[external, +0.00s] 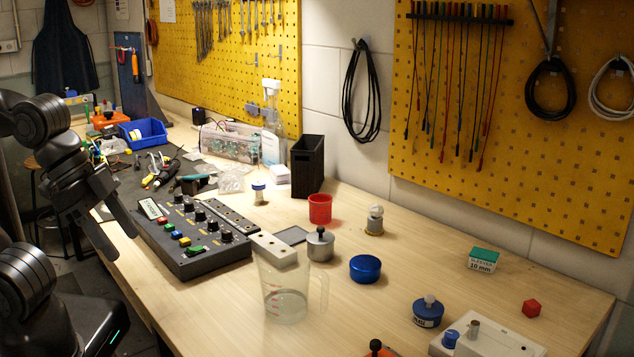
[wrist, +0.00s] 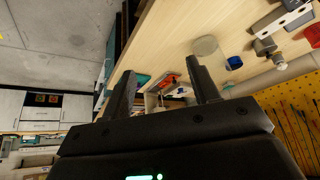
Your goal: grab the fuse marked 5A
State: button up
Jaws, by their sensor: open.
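I cannot make out a 5A marking on anything in either view. A small white piece with a yellowish base (external: 375,220) stands upright near the wall in the external view, and a small white-and-blue piece (external: 259,192) stands left of the black bin; I cannot tell whether either is a fuse. My gripper (external: 122,246) is at the left, beside the bench's front edge, well away from both pieces. In the wrist view my gripper (wrist: 160,70) has its fingers wide apart with nothing held between them.
A control box with knobs (external: 190,235) lies closest to my gripper. A clear measuring jug (external: 285,300), metal pot (external: 320,246), blue lid (external: 365,269), red cup (external: 320,209) and black bin (external: 307,165) stand on the bench (external: 410,250). A green-topped box (external: 484,260) is at right.

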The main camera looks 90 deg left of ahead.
jog(key=shift+o, duration=0.8)
jog(key=w+a+r+n+y, duration=0.1)
jog(key=w+a+r+n, duration=0.15)
jog(key=w+a, duration=0.75)
jog(key=n+g+y, duration=0.2)
jog(key=n, duration=0.4)
send_over(256, 183)
jog(key=s+d, duration=0.2)
jog(key=s, duration=0.1)
notch_tip(256, 183, down, 11)
jog(key=x, duration=1)
jog(key=shift+w+f, duration=0.3)
jog(key=shift+f, duration=0.05)
jog(key=c, duration=1.1)
